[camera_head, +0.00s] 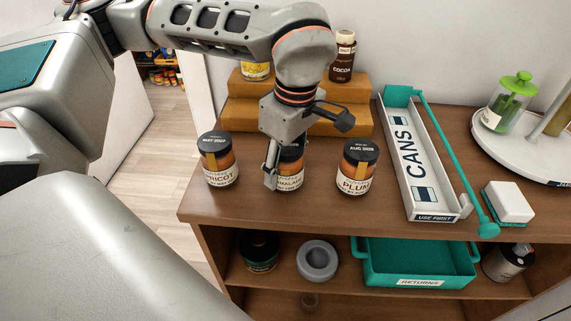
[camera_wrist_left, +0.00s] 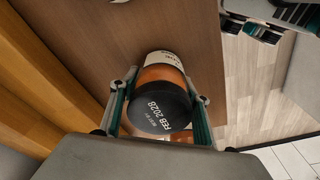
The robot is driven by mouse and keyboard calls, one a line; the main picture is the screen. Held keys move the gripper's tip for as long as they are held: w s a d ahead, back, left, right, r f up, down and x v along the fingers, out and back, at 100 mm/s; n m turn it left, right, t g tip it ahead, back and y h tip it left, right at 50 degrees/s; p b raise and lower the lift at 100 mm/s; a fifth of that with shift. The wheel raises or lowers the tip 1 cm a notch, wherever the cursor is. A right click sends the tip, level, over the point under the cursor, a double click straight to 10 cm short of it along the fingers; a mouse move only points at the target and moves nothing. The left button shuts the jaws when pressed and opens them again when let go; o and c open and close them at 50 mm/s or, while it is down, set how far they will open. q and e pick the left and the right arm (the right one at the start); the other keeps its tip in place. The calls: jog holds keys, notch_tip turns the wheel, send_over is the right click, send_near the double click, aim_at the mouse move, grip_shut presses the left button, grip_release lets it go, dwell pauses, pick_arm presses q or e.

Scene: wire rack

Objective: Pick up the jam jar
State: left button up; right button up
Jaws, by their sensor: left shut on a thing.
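Three jars with dark lids stand in a row on the wooden top in the head view: an apricot jar (camera_head: 217,160), a jar with a partly hidden label that reads like marmalade (camera_head: 290,168), and a plum jar (camera_head: 357,167). My left gripper (camera_head: 272,178) comes down from above and is shut on the middle jar, with a finger across its left side. In the left wrist view this jar (camera_wrist_left: 163,105), its lid marked FEB 2028, sits between the two fingers (camera_wrist_left: 160,108). A dark and green part at that view's top right may be my right gripper (camera_wrist_left: 275,18); its jaws are unclear.
A wooden step riser (camera_head: 240,113) with a cocoa jar (camera_head: 342,56) stands behind. A long CANS tray (camera_head: 447,190) lies to the right, near a white block (camera_head: 508,203). The lower shelf holds a teal RETURNS bin (camera_head: 370,266) and a grey ring (camera_head: 317,260).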

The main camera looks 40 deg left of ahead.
pick_arm(q)
notch_tip(320, 180, up, 12)
jog(key=shift+w+f+p, duration=0.1)
jog(key=shift+f+p, duration=0.15)
jog(key=shift+p, duration=0.85)
notch_tip(320, 180, up, 9)
jog(key=p, duration=0.1)
jog(key=shift+f+p, duration=0.2)
jog(key=shift+p, duration=0.1)
jog(key=shift+d, duration=0.1)
